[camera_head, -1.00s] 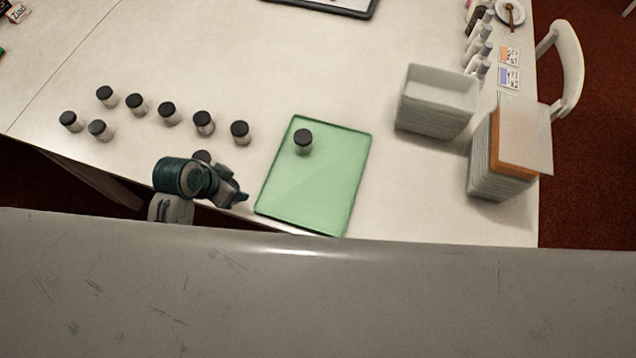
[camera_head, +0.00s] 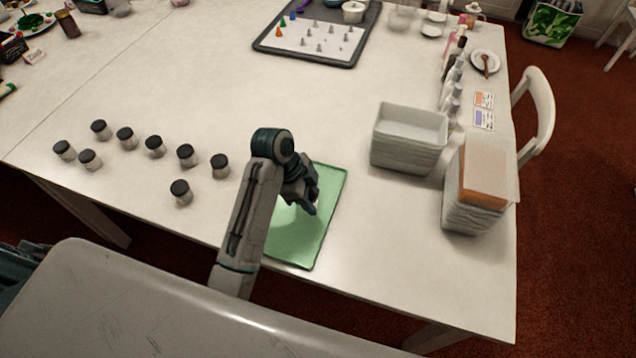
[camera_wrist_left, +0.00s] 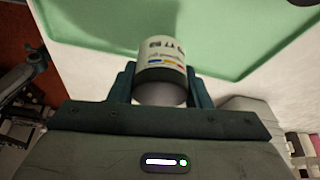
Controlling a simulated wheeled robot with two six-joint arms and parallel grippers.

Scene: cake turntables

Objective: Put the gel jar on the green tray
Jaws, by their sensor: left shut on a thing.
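My left gripper (camera_head: 311,203) is over the green tray (camera_head: 323,225), with its arm reaching across the tray's left part. In the left wrist view the gripper (camera_wrist_left: 160,88) is shut on a gel jar (camera_wrist_left: 161,55) with a white printed label and a dark lid. The lid end faces the palm. The green tray (camera_wrist_left: 235,30) lies beyond the jar. In the head view the gripper and arm hide the held jar, and I cannot tell whether it touches the tray. My right gripper is not in view.
Several black-lidded jars stand left of the tray, the nearest one (camera_head: 181,192) by the table's front. Stacked white containers (camera_head: 408,140) and a stack with an orange top (camera_head: 480,190) stand to the right. A dark tray (camera_head: 318,52) with small cones lies behind. The table's middle is clear.

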